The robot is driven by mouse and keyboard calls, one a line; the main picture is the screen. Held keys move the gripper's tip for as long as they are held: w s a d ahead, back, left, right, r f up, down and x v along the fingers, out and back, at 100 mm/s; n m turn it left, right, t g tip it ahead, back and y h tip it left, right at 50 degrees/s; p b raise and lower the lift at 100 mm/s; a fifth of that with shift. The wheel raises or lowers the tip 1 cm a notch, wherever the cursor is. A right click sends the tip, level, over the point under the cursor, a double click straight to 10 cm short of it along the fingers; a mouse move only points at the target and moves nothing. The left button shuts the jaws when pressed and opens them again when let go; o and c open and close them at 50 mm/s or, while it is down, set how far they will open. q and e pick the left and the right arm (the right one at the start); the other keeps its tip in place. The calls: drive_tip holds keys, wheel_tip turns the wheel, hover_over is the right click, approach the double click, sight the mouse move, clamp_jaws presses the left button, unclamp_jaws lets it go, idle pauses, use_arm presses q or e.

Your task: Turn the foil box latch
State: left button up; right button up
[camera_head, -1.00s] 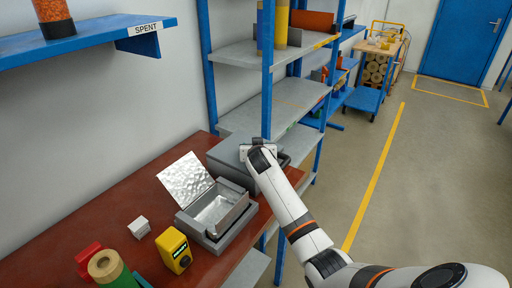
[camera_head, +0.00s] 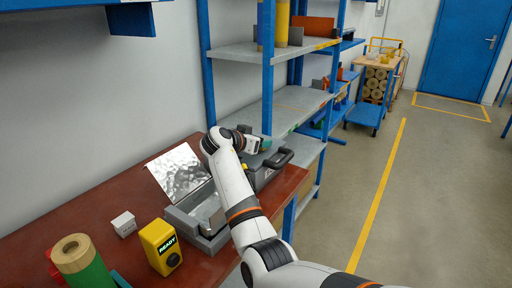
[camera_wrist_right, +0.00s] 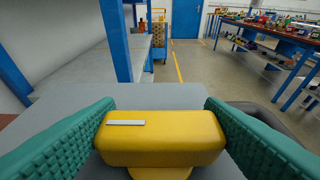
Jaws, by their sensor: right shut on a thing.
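The grey box (camera_head: 285,158) with a dark carry handle stands at the right end of the red-brown bench. My right arm crosses in front of it and hides much of it. My right gripper (camera_head: 262,145) is at this box. In the right wrist view, the green fingers (camera_wrist_right: 160,135) are shut on a yellow latch knob (camera_wrist_right: 160,128) with a white mark on top, one finger on each side. A grey box with a raised shiny foil-like lid (camera_head: 180,172) stands open to the left, partly behind my arm. My left gripper is not in view.
A yellow READY device (camera_head: 160,248), a small white block (camera_head: 123,223) and a green roll (camera_head: 85,265) stand on the bench (camera_head: 60,222). A blue-framed shelf rack (camera_head: 267,75) rises close behind the gripper. Open floor (camera_head: 430,190) lies to the right.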

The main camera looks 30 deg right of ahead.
idle(0.4)
drive_tip(key=o, duration=1)
drive_tip(key=b+v, duration=0.1)
drive_tip(key=v, duration=1.1)
drive_tip(key=shift+w, duration=0.15)
